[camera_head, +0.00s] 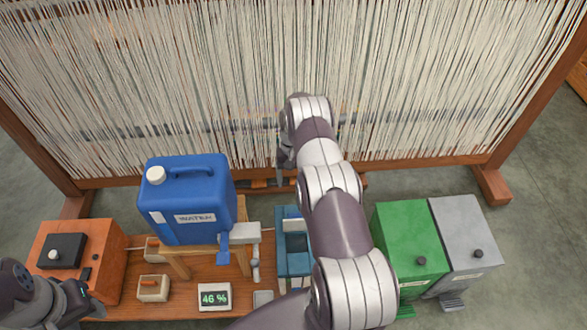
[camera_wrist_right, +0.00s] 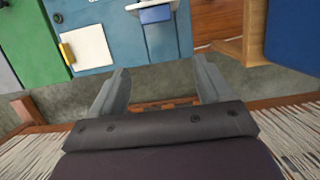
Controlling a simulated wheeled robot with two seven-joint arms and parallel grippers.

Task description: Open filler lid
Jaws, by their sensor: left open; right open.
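A teal machine (camera_head: 293,262) stands on the wooden bench, partly hidden behind my right arm. A darker panel shows on it, but I cannot tell for sure which part is the filler lid. In the right wrist view the machine's light-blue body (camera_wrist_right: 95,22) shows at the top, with a pale panel (camera_wrist_right: 85,46). My right gripper (camera_wrist_right: 160,88) is open and empty, apart from the machine; in the head view it hangs beyond the bench, near the loom threads. My left gripper (camera_head: 82,292) is open beside the orange box at the lower left.
A blue water canister (camera_head: 195,205) with a blue tap (camera_head: 223,258) sits on a wooden stand. An orange box (camera_head: 110,262), a display reading 46 % (camera_head: 215,297) and a small switch box (camera_head: 153,289) are nearby. Green (camera_head: 405,245) and grey (camera_head: 465,240) bins stand right. Loom threads (camera_head: 200,80) span the back.

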